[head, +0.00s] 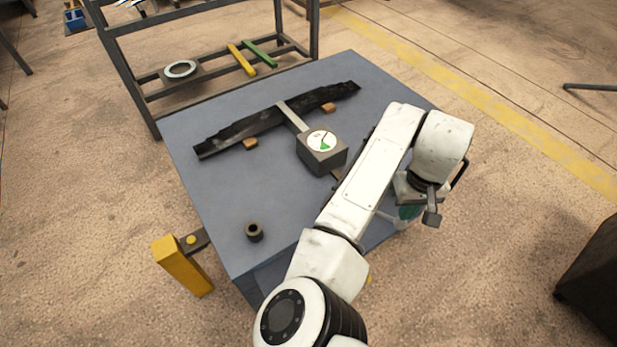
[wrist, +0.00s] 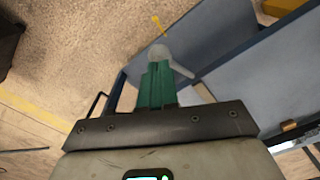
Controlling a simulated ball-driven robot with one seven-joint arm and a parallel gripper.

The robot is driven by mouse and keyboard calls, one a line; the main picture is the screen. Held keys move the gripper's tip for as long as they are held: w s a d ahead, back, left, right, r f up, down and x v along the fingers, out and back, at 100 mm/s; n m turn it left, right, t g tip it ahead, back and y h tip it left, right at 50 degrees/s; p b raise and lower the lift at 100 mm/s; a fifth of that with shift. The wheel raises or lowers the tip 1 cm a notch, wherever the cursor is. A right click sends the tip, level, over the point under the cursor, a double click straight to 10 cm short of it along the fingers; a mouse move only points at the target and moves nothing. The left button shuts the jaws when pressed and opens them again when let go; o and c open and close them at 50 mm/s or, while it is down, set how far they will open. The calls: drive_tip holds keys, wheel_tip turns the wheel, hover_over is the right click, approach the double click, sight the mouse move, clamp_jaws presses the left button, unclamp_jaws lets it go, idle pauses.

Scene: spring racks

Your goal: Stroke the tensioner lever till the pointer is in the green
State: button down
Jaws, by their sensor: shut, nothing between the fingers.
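The tensioner is a dark box (head: 322,158) on the blue-grey bench, with a round white dial (head: 321,141) on top. The dial has a green patch at its lower part; the thin pointer is too small to read surely against it. A pale lever with a rounded knob (wrist: 159,52) shows just beyond my fingertips in the wrist view, its rod slanting off to the right. My gripper (wrist: 158,68) has its green fingers shut together and empty. In the head view my gripper (head: 408,212) is low beside the bench's right edge. I cannot tell whether the fingers touch the knob.
A long black leaf spring (head: 235,133) lies on the bench (head: 215,195) on wooden blocks. A dark ring (head: 254,232) stands near the front edge. A yellow post (head: 182,265) stands at the left, and a rack (head: 140,65) stands behind. The floor on the right is mostly clear.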

drive_tip(key=shift+f, duration=0.1)
drive_tip(key=shift+f+b, duration=3.55)
drive_tip(key=shift+f, duration=5.35)
wheel_tip(320, 180, up, 18)
drive_tip(key=p, duration=1.9)
drive_tip(key=shift+r, duration=0.1)
drive_tip(key=shift+f+b, duration=5.7)
drive_tip(key=shift+f, duration=3.5)
wheel_tip(320, 180, up, 18)
drive_tip(key=p, duration=1.8)
drive_tip(key=shift+r, duration=0.1)
